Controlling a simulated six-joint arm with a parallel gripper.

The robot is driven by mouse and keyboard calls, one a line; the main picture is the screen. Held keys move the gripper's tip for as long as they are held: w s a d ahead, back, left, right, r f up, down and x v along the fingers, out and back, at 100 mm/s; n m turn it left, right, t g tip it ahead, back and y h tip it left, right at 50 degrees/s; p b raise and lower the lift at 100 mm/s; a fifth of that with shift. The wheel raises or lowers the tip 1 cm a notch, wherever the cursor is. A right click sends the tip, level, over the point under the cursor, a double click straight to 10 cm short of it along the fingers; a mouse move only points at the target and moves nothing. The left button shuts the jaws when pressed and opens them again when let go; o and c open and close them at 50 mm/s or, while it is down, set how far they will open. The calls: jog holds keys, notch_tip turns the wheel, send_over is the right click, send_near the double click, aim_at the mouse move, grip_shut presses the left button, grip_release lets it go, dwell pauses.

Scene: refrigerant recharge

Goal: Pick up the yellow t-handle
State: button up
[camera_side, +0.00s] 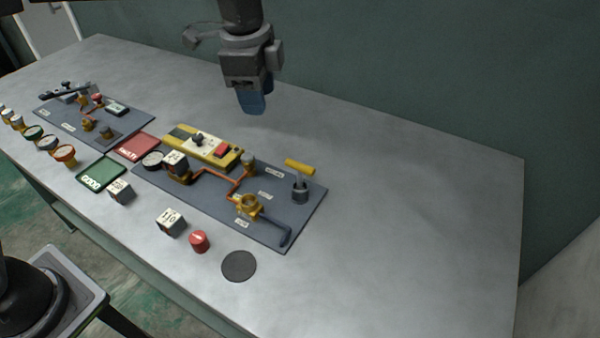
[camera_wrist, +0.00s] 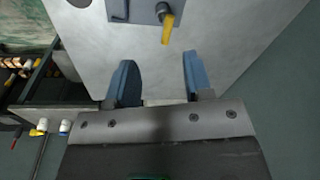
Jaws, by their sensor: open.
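The yellow t-handle (camera_side: 299,167) sits on top of a dark upright stem with a grey collar at the right end of the nearer grey board (camera_side: 310,210). In the wrist view the yellow t-handle (camera_wrist: 168,28) shows at the top, beyond the fingertips. My gripper (camera_side: 252,105) is above the table, up and to the left of the handle in the side view, and apart from it. In the wrist view the two blue fingers of my gripper (camera_wrist: 158,75) are spread with nothing between them.
A yellow device (camera_side: 205,148) lies behind the copper pipes on the board. A red cap (camera_side: 199,241), a dark disc (camera_side: 239,266) and white labelled cubes (camera_side: 171,222) lie at the front. A second board (camera_side: 135,128) stands left. The table's right side (camera_side: 430,220) is clear.

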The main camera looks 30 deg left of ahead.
aim_at(300, 163)
jog(key=w+d+f+m+g, duration=0.1)
jog(key=w+d+f+m, duration=0.3)
jog(key=d+f, duration=0.15)
notch_tip(300, 163, down, 14)
jog(key=shift+r, duration=0.1)
dwell(0.3)
jog(key=shift+r, duration=0.1)
grip_shut()
